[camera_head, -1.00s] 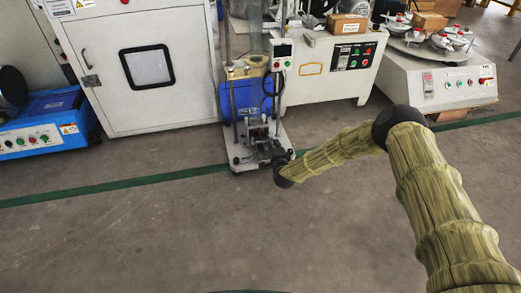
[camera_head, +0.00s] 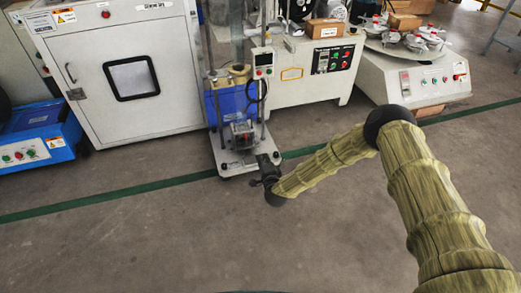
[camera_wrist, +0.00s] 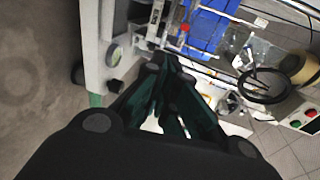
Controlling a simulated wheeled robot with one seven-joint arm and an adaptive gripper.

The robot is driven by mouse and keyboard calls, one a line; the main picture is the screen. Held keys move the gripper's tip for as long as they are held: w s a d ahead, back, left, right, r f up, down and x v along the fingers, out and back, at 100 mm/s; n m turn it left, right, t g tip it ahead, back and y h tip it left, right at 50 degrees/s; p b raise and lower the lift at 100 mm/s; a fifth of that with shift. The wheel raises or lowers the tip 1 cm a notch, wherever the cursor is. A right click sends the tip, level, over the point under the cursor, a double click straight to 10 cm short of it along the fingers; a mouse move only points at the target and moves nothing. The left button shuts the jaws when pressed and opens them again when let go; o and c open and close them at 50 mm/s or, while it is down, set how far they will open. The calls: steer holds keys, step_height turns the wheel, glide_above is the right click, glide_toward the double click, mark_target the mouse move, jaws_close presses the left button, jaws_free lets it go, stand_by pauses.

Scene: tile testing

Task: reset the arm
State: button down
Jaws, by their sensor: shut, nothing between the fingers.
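My arm, wrapped in a yellow-green ribbed cover, reaches in from the lower right of the head view. My gripper (camera_head: 266,170) is at its end, just in front of the base of the blue testing machine (camera_head: 236,106). In the wrist view my gripper (camera_wrist: 168,68) shows its dark fingers drawn together, with nothing held. Beyond the fingertips are the machine's metal rods, a blue part and a black cable. Whether the fingertips touch the machine cannot be told.
A white cabinet (camera_head: 100,82) and a blue control box (camera_head: 38,137) stand at the left. A white bench with controls (camera_head: 310,75) and a grey machine with a round top (camera_head: 420,80) stand at the back right. The grey floor (camera_head: 150,240) in front is clear.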

steer(key=s+d+f+n+g+p, duration=0.1)
steer(key=s+d+f+n+g, duration=0.15)
steer(key=s, duration=0.75)
steer(key=s+d+f+n+g+p, duration=0.1)
steer(key=s+d+n+g+p, duration=0.15)
steer(key=s, duration=0.65)
steer(key=s+d+f+n+g, duration=0.2)
steer(key=s+d+n, duration=0.1)
steer(key=s, duration=0.7)
steer(key=s+d+r+n+g+h+p, duration=0.1)
steer(key=s+d+r+n+g, duration=0.15)
steer(key=s+d, duration=0.5)
steer(key=s+d+r+n+g+h, duration=0.25)
steer(key=s+d, duration=0.25)
steer(key=s, duration=0.6)
steer(key=s+d+r+n+g+h+p, duration=0.1)
steer(key=s+d+r+g, duration=0.2)
steer(key=s+d, duration=0.45)
step_height(320, 180, up, 38)
steer(key=s+a+p, duration=0.1)
steer(key=s+p, duration=0.1)
steer(key=p, duration=3.6)
steer(key=shift+a+r, duration=0.15)
